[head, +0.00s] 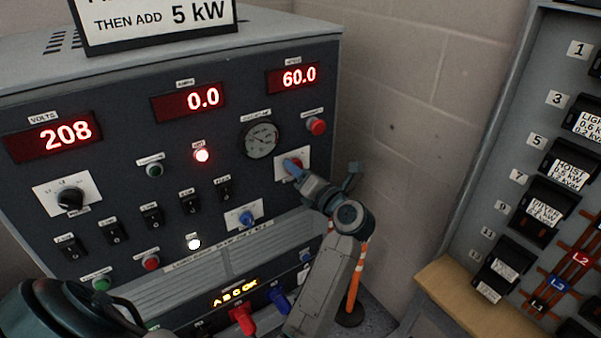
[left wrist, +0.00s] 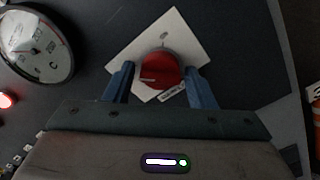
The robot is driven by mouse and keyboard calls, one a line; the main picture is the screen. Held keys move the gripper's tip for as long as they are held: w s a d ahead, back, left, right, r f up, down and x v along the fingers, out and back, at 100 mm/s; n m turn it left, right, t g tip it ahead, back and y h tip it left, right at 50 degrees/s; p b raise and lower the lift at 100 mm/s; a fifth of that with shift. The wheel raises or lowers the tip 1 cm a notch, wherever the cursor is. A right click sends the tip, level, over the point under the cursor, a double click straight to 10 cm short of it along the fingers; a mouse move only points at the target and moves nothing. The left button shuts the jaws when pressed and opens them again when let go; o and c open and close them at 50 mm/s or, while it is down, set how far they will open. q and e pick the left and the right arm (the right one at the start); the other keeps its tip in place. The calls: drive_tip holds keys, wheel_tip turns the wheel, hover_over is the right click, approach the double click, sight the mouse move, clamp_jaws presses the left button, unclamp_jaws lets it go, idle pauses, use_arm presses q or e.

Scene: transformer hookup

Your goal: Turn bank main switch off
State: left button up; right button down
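The bank main switch seems to be the red rotary knob (left wrist: 160,68) on a white plate (left wrist: 185,40), right of the round gauge; its lettering is too small to read. In the head view the plate (head: 279,172) shows on the panel's right side, with the knob partly hidden by my gripper. My left gripper (head: 291,167) is at the knob. In the left wrist view its blue fingers (left wrist: 160,84) are apart, one on each side of the knob, with narrow gaps; contact is not clear. My right gripper is not in view.
The grey load bank (head: 130,185) shows 208 volts, 0.0 and 60.0 on red displays. A red button (head: 316,126) and gauge (head: 262,140) sit close to the knob. An orange-striped post (head: 355,280) stands behind my arm. A breaker panel (head: 510,120) is at the right.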

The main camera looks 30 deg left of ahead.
use_arm(q)
drive_tip(key=shift+o, duration=0.7)
